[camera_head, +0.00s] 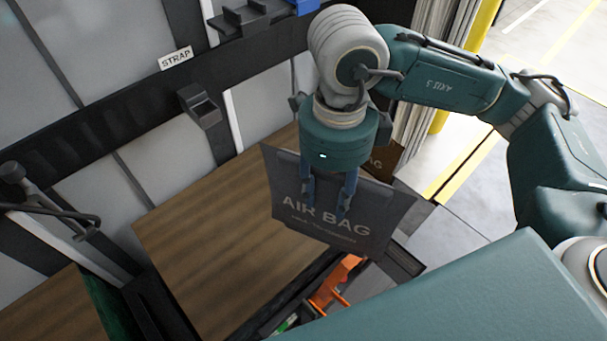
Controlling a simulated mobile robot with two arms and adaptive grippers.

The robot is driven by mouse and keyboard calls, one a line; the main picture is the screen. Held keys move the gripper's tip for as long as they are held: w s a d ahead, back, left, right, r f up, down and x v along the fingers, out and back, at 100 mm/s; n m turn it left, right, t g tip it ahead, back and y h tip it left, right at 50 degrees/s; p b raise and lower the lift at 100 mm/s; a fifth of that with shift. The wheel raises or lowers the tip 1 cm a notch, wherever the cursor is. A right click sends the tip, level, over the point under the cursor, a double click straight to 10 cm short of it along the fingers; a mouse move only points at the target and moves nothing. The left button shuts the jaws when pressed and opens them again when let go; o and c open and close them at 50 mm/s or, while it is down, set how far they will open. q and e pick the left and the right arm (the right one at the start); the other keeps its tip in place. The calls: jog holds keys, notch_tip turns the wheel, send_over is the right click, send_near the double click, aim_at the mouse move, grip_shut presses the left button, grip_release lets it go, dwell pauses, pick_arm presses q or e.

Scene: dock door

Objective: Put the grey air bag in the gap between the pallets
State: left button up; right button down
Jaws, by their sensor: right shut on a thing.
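The grey air bag (376,224), a flat dark sheet marked AIR BAG, hangs from my right gripper (327,208). The two fingers of that gripper are shut on the bag, pointing down. The bag is in front of the right end of a wood-topped load (235,215). A second wood-topped load (50,308) shows at the lower left. A dark gap (150,305) lies between the two loads, to the left of and below the bag. My left gripper is not in view.
A brown bag (382,158) is partly hidden behind the grey one. An orange tool (336,282) lies in a dark tray below it. A dark rail with a STRAP label (176,58) runs along the wall. A dark grey bar (45,212) stands at the left.

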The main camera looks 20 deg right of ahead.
jog(key=shift+s+d, duration=0.3)
jog(key=shift+s, duration=0.45)
jog(key=shift+s+d, duration=0.3)
jog(key=shift+s, duration=0.4)
jog(key=w+f+n, duration=0.1)
jog(key=n, duration=0.8)
jog(key=w+d+f+n, duration=0.1)
jog(key=n, duration=0.8)
jog(key=w+f+n, duration=0.1)
jog(key=w+n, duration=0.1)
jog(key=n, duration=0.7)
jog(key=shift+d+f, duration=0.15)
jog(key=shift+f, duration=0.2)
